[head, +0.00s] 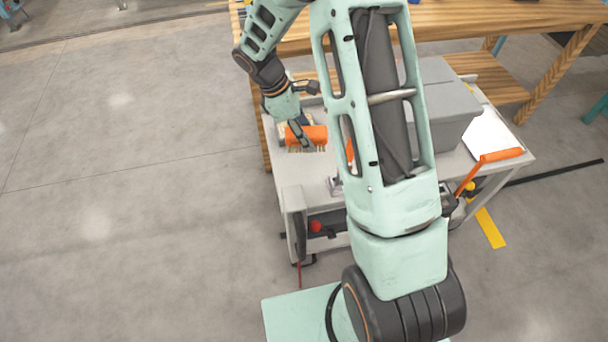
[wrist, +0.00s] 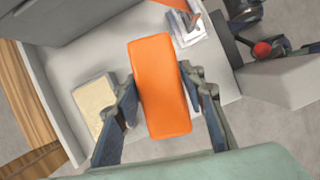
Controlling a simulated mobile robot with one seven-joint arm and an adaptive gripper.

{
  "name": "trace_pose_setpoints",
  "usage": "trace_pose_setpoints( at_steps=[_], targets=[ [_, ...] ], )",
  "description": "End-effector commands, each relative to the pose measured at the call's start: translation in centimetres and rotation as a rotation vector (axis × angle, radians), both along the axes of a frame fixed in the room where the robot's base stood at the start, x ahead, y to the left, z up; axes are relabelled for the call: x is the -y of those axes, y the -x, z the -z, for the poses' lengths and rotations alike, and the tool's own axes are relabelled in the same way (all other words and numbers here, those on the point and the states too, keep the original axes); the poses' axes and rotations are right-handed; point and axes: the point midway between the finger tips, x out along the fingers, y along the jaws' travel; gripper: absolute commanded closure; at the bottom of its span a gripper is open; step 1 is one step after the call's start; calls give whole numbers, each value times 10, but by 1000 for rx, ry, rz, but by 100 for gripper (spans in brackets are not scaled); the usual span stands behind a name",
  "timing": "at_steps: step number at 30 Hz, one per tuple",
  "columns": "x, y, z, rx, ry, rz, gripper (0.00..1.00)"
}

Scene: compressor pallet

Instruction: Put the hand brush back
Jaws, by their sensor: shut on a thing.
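The hand brush (head: 314,134) has an orange back, and its pale bristles point down in the head view. My gripper (head: 301,133) is shut on it over the left part of the grey cart top (head: 300,176). In the wrist view the orange back of the brush (wrist: 160,85) lies between the two fingers of my gripper (wrist: 160,97), one at each long side. The bristles are hidden there. I cannot tell whether the brush touches the cart top or is held just above it.
A beige block (wrist: 95,101) lies on the cart beside the left finger. A small metal bracket (wrist: 187,30) stands beyond the brush. A grey bin (head: 455,112) and an orange handle (head: 502,155) are at the right. A wooden bench (head: 480,27) stands behind. My arm hides the cart's middle.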

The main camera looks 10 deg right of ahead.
Motion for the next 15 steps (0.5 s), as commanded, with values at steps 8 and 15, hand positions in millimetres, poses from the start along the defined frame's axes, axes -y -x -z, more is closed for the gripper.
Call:
trace_pose_setpoints(
  at_steps=[8,15],
  targets=[
    [-2,-13,12,-1,0,-175,93],
    [-3,-13,53,-5,0,-186,93]
  ],
)
